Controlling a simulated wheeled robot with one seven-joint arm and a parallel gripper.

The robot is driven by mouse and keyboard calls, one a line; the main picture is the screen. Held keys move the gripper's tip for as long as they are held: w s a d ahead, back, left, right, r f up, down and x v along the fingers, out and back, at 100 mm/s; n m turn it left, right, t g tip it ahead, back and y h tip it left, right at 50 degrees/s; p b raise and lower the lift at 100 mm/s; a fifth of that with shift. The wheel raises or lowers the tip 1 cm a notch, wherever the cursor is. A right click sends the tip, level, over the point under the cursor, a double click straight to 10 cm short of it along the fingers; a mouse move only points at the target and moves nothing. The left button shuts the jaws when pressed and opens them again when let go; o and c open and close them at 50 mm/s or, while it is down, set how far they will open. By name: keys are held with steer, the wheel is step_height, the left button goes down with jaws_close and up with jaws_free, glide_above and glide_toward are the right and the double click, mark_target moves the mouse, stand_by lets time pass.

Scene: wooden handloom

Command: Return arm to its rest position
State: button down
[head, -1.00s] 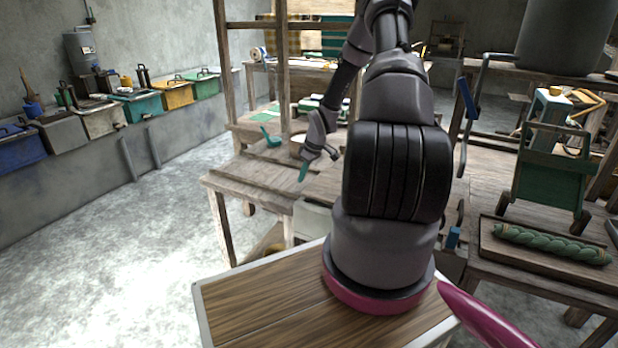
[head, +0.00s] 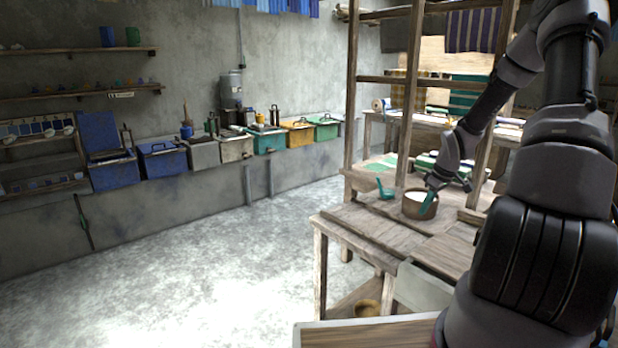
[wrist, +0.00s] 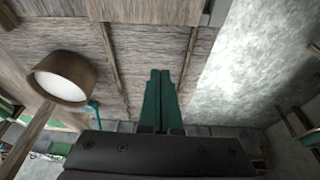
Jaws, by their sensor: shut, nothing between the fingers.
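My gripper (head: 430,194) has teal fingers and is shut and empty. In the wrist view the teal fingers (wrist: 158,85) are together and point over bare boards. The pot (wrist: 65,80) is to their left in that view, apart from them. My arm reaches in from the right of the head view, bent down at the wrist.
A teal ladle-like tool (head: 384,190) lies beside the pot. Loom posts (head: 408,110) stand upright close to my arm. Several coloured vats (head: 268,140) line the back wall. The concrete floor (head: 200,260) at left is clear. A small pot (head: 367,308) sits on the table's lower shelf.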

steer(key=s+a+r+m+t+h, duration=0.1)
steer(key=s+a+r+m, duration=0.3)
steer(key=r, duration=0.8)
steer(key=s+a+r+m+h, duration=0.1)
steer(key=s+a+r, duration=0.45)
steer(key=r, duration=0.65)
steer(key=s+a+r+m+t+y, duration=0.1)
steer(key=s+a+r+m, duration=0.2)
steer(key=s, duration=0.6)
steer(key=s+a+r+m+t+y, duration=0.1)
steer(key=s+a+r+m+t, duration=0.1)
steer(key=s+a+r, duration=0.3)
steer(key=s+r+m, duration=0.1)
steer(key=s+r, duration=0.1)
steer(key=s, duration=0.2)
steer(key=shift+s+r, duration=0.2)
steer(key=shift+r, duration=0.2)
steer(key=shift+a, duration=0.1)
